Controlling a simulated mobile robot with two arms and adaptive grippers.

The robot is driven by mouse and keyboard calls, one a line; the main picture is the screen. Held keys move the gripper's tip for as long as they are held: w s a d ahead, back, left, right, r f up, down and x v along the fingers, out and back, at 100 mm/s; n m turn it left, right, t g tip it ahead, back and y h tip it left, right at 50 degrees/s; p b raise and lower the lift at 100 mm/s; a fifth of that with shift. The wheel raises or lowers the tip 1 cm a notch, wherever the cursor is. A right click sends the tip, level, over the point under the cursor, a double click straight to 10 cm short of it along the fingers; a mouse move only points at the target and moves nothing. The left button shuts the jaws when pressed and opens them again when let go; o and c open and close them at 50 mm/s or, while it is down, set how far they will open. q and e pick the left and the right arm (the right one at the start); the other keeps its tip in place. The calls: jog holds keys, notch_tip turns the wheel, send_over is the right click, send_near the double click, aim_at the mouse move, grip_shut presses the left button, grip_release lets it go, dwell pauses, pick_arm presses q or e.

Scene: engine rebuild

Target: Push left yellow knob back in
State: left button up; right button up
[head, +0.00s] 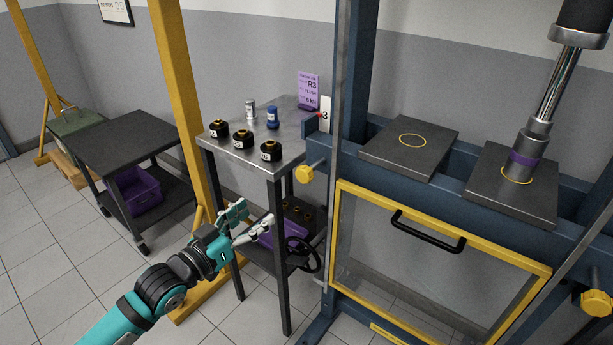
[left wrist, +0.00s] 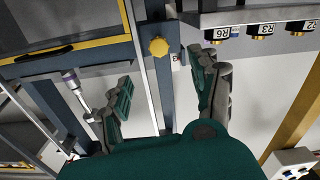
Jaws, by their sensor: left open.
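The left yellow knob (head: 305,174) sits on the left blue post of the press, with a short grey stem between knob and post. It also shows in the left wrist view (left wrist: 158,47), beyond and between the two fingers. My left gripper (head: 252,219) is open and empty, below and left of the knob in the head view, apart from it. Its spread fingers also show in the left wrist view (left wrist: 164,88). A second yellow knob (head: 596,303) is on the right side of the press. My right gripper is not in view.
A steel table (head: 242,160) with black cylinders (head: 271,150) and a blue bottle (head: 272,117) stands left of the press. A yellow-framed guard (head: 440,235) with a black handle covers the press front. A yellow post (head: 182,90) rises behind my left arm.

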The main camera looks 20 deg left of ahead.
aim_at(302, 177)
pick_arm(q)
jog(key=x, duration=1.1)
jog(key=r+p+x, duration=0.1)
jog(key=x, duration=0.5)
jog(key=shift+d, duration=0.35)
jog(key=shift+c, duration=0.4)
grip_shut()
